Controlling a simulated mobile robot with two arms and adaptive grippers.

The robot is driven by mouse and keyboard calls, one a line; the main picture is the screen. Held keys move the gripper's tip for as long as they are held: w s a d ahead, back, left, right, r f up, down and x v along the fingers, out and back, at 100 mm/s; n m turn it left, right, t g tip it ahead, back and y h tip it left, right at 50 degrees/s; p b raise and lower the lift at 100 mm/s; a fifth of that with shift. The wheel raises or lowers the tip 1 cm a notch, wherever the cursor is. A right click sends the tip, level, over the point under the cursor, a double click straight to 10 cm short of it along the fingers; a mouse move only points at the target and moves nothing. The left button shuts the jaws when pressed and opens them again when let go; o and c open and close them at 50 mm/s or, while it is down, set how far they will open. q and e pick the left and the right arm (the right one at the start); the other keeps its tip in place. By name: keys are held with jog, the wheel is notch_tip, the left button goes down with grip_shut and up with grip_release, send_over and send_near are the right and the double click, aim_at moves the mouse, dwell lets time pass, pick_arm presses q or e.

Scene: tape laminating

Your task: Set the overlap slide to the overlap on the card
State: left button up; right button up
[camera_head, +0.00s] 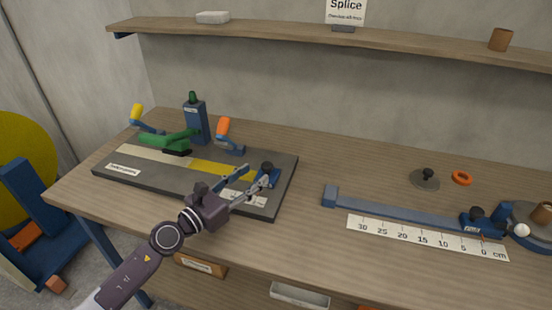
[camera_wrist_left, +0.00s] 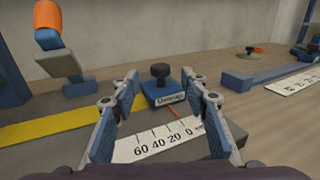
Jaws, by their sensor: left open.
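The overlap slide (camera_head: 271,178) is a small blue block with a black knob at the right end of the dark laminating base (camera_head: 110,178). In the left wrist view the slide (camera_wrist_left: 163,91) sits behind a white scale (camera_wrist_left: 155,143) marked 60, 40, 20, 0, near its low-number end. My left gripper (camera_head: 254,184) is open, its fingertips close to the slide. In the wrist view the slide shows between the two open fingers; I cannot tell whether they touch it. The card (camera_head: 346,10) on the shelf reads "Splice"; its smaller line is too small to read. My right gripper is out of view.
An orange-topped lever (camera_head: 223,130) and a green arm (camera_head: 170,138) stand at the base's back. A yellow strip (camera_head: 215,168) lies along it. To the right are a blue rail (camera_head: 390,208) with a centimetre ruler (camera_head: 425,239), a dark knobbed disc (camera_head: 425,180) and an orange ring (camera_head: 462,177).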

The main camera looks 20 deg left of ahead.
aim_at(263, 167)
pick_arm(q)
jog(key=x, duration=0.3)
jog(key=shift+w+d+r, duration=0.1)
jog(key=shift+r, duration=0.2)
jog(key=shift+x, duration=1.2)
jog(key=shift+w+d+f, duration=0.15)
jog(key=shift+w+f, duration=0.05)
jog(key=shift+w, duration=0.15)
jog(key=shift+w+d, duration=0.1)
jog(key=shift+w, duration=0.05)
jog(key=c, duration=0.5)
grip_shut()
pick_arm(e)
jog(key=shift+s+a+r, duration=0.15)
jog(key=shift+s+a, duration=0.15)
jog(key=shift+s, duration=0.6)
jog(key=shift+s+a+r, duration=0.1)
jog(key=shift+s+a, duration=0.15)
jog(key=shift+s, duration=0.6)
